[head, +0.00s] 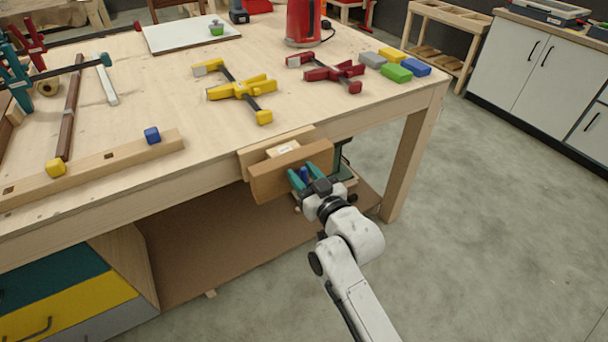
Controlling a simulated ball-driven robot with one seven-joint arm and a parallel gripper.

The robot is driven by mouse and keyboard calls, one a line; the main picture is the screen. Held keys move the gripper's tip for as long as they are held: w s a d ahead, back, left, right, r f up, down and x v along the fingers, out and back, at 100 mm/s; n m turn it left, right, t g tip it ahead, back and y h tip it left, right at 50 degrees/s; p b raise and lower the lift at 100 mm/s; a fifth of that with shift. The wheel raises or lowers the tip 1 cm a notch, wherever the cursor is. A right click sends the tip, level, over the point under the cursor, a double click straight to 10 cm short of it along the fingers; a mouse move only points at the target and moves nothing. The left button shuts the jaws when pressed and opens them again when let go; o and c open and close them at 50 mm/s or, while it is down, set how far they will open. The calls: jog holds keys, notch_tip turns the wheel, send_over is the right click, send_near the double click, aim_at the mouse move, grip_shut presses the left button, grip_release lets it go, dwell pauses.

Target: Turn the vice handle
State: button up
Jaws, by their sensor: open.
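The vice (265,184) is mounted on the front edge of the workbench, with a thick brown wooden front jaw and a pale block behind it. My gripper (303,177) is at the right part of the front jaw's outer face, its teal fingers pointing at the wood. The fingers are open. A small blue part (304,173) shows between them; it may be an end of the vice handle, but I cannot tell whether the fingers touch it. The rest of the handle is hidden by the gripper and wrist.
The workbench top (185,110) holds a yellow clamp (240,88), a red clamp (335,72), several coloured blocks and a red container (303,22). A bench leg (408,165) stands right of the vice. Floor (480,240) to the right is clear.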

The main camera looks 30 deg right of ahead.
grip_shut()
dwell(0.5)
jog(key=m, duration=0.2)
jog(key=d+m, duration=0.1)
jog(key=m, duration=0.1)
jog(key=shift+d+f, duration=0.1)
jog(key=shift+d, duration=0.1)
jog(key=shift+d+f+m+p, duration=0.15)
jog(key=shift+d+m, duration=0.05)
jog(key=shift+m, duration=0.7)
jog(key=shift+d+f+m+p, duration=0.2)
jog(key=shift+d+m, duration=0.05)
jog(key=shift+m, duration=0.65)
jog(key=shift+d+f+m+p, duration=0.15)
jog(key=shift+d+m, duration=0.05)
jog(key=shift+m, duration=0.7)
jog(key=shift+f, duration=0.1)
grip_release()
